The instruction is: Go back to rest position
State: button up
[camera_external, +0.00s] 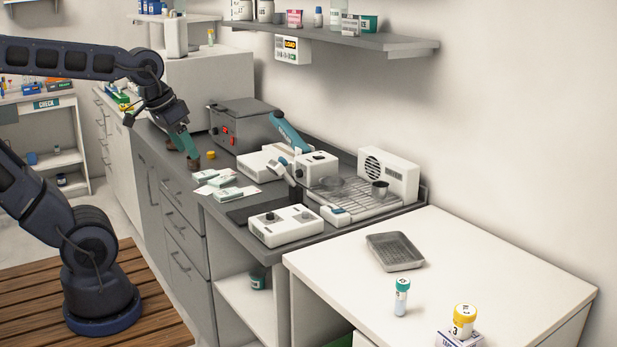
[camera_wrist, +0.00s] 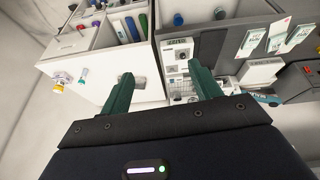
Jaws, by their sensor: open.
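My gripper (camera_external: 188,151) hangs over the left end of the dark counter (camera_external: 236,237) in the external view, with its green fingers pointing down. In the wrist view my gripper (camera_wrist: 161,74) shows two green fingers standing well apart, with nothing held between them. A small brown cup (camera_external: 193,164) stands on the counter by the fingertips; I cannot tell whether they touch it.
A grey box with red switches (camera_external: 230,136) stands right of my gripper. White devices (camera_external: 285,224) and small cartons (camera_external: 214,179) cover the counter. A shelf (camera_external: 390,40) juts out above. The white table (camera_external: 345,245) holds a tray (camera_external: 394,251) and capped containers.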

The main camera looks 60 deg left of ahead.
jog(key=shift+s+a+f+m, duration=0.2)
jog(key=shift+s+a+f, duration=0.1)
jog(key=shift+s, duration=0.25)
jog(key=shift+s+a+f+m, duration=0.2)
jog(key=shift+s+a+f, duration=0.05)
jog(key=shift+s, duration=0.25)
